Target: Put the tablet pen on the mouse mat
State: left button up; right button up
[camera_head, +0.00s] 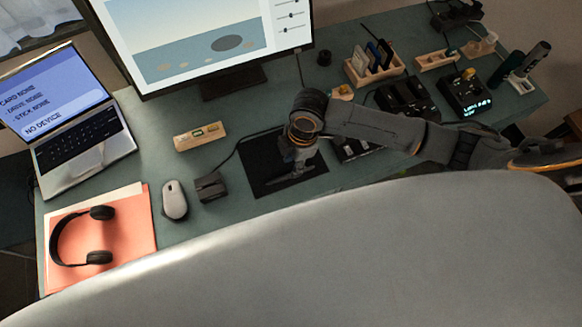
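A flat black rectangular pad (262,166) lies on the desk below the monitor. It looks like the mouse mat, but I cannot rule out a drawing tablet. My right gripper (298,169) reaches in from the right and points down over this pad. A thin grey, pen-like shape (291,180) shows low over the pad at the fingertips. It may be the tablet pen; I cannot tell whether it is held or lying on the pad. The finger gap is too small and dark to read. My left gripper is not in view.
A mouse (175,200) and a small black box (210,187) stand left of the pad. A wooden block (200,137), laptop (83,132) and headphones (88,240) lie further left. Holders and black devices (408,98) crowd the right. A grey chair back (350,255) fills the front.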

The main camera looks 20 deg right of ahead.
notch_tip(320, 180, up, 8)
jog(key=d, duration=0.1)
jog(key=shift+f, duration=0.15)
jog(key=shift+d, duration=0.1)
dwell(0.4)
